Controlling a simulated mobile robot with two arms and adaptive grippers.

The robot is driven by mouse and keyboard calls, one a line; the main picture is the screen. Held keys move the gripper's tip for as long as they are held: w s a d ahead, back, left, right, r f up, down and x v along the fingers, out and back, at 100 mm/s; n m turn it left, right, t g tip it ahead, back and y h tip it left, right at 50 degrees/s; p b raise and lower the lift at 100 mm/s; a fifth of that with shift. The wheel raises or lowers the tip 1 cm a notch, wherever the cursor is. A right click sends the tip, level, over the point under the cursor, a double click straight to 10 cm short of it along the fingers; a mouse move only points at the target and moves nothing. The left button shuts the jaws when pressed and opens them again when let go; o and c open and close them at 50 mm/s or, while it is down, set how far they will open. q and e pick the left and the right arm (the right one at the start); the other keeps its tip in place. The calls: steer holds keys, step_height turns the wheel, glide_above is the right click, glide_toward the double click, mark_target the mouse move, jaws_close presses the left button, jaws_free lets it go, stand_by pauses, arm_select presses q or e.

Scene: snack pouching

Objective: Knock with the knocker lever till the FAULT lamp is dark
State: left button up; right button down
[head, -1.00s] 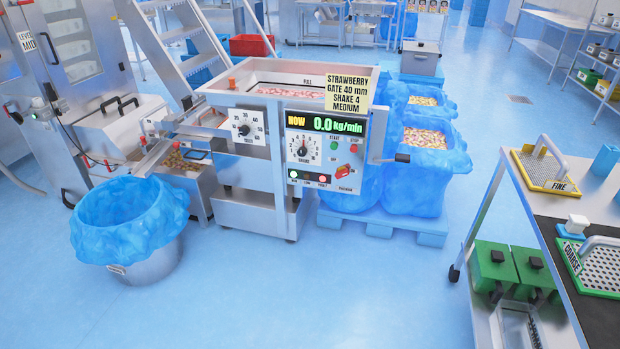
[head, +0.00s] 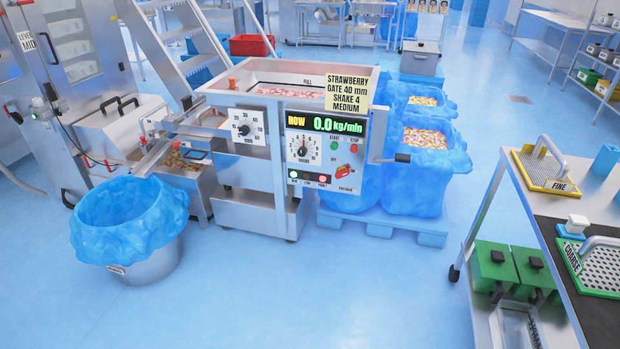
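The feeder machine (head: 245,175) stands in the middle of the head view with pink and white pieces in its hopper (head: 290,92). Its control panel (head: 324,150) reads 0.0 kg/min. On the lamp row below, the left lamp (head: 293,174) shows green and the right lamp (head: 323,179), which looks like FAULT, shows red. The lamp labels are too small to read surely. A lever with a black grip (head: 402,158) sticks out at the machine's right side; it seems to be the knocker lever. Neither of my grippers is in view.
A blue-lined bin (head: 130,225) stands at front left. A bench with sieves (head: 540,180) is at right. The floor in front of the machine is clear.

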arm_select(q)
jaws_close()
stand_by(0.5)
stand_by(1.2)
